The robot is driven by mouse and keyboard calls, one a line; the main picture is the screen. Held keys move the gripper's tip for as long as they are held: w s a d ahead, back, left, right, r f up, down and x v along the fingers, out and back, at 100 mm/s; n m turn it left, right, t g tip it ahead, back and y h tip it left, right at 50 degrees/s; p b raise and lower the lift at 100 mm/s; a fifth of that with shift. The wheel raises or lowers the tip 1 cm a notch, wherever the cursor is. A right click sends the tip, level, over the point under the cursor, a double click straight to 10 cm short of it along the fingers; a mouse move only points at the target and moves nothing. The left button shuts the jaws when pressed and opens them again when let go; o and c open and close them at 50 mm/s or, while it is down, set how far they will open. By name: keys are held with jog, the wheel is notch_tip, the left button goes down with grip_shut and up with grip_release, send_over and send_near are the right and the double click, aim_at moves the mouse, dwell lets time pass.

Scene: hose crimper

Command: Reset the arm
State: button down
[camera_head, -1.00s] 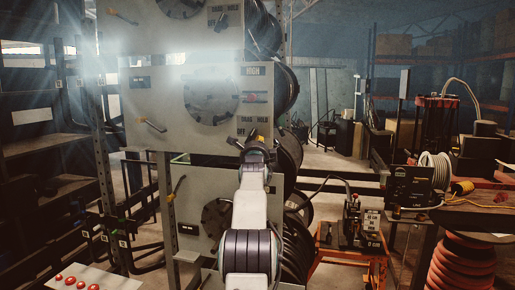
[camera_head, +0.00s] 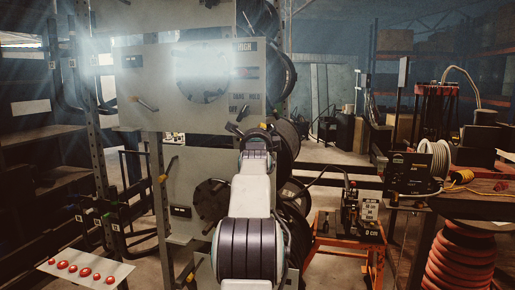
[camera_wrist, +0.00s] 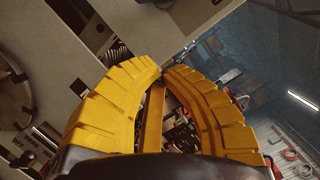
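My arm rises in the middle of the head view, in front of the grey panel rack (camera_head: 140,82). My gripper (camera_head: 252,128) is at its upper end, small and dark there, before the rack's right part. In the wrist view my gripper (camera_wrist: 162,71) shows two yellow ribbed fingers whose tips come together. Nothing is visible between the tips, so it looks shut and empty.
Hose reels (camera_head: 287,140) line the rack's right side. An orange cart (camera_head: 345,247) with a machine stands to the right. A bench (camera_head: 480,207) stands further right, above a stack of red hose (camera_head: 460,258). A plate with red buttons (camera_head: 85,269) is at lower left. Shelves stand far left.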

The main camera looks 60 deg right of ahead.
jog(key=shift+b+v, duration=1)
jog(key=shift+v, duration=1.35)
jog(key=shift+w, duration=0.15)
